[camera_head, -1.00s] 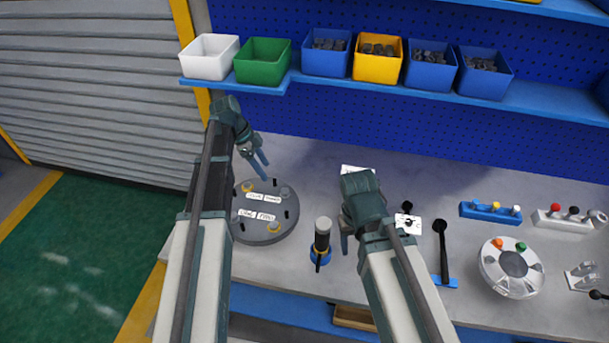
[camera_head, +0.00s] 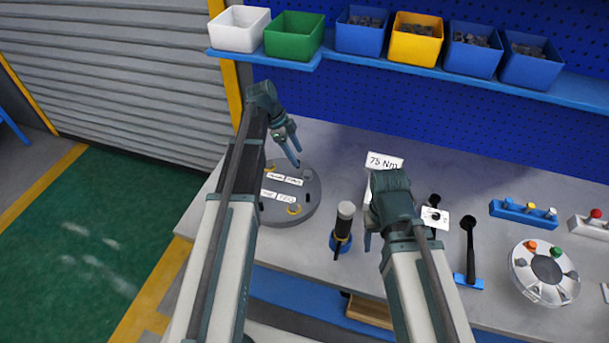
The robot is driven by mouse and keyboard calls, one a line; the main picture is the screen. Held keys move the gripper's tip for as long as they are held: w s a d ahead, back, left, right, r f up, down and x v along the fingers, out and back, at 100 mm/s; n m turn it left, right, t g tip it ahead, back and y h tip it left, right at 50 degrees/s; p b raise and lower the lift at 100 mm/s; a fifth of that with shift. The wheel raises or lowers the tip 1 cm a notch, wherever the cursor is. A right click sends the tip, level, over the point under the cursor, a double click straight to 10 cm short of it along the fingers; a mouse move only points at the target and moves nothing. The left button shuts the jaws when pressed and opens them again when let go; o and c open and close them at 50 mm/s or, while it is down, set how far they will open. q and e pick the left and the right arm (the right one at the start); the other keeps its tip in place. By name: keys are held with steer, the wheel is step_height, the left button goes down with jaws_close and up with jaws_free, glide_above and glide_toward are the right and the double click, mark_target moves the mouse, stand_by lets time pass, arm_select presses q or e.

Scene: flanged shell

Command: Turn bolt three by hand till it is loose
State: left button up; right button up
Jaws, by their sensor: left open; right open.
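The label words are too small to read, so I cannot tell which stud is bolt three. My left gripper (camera_head: 294,158) is open and empty, its blue fingers pointing down over the plate's back part. It hides some of the plate, and my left arm covers its left edge. A silver flanged disc (camera_head: 517,272) with orange, green and grey bolt heads sits at the right. My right gripper (camera_head: 369,236) is open, partly hidden behind its own wrist.
A dark upright tool with a grey top (camera_head: 345,217) stands between my grippers. A card reading 75 Nm (camera_head: 384,162) stands behind my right wrist. A black lever (camera_head: 469,250) stands further right. Bins line the shelf (camera_head: 450,75) above.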

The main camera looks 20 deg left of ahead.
mark_target(307, 173)
arm_select(q)
steer(key=b+x, duration=0.6)
steer(key=x, duration=0.2)
arm_select(e)
step_height(307, 173, down, 7)
steer(key=shift+f, duration=0.15)
arm_select(q)
steer(key=shift+r, duration=0.1)
jaws_close()
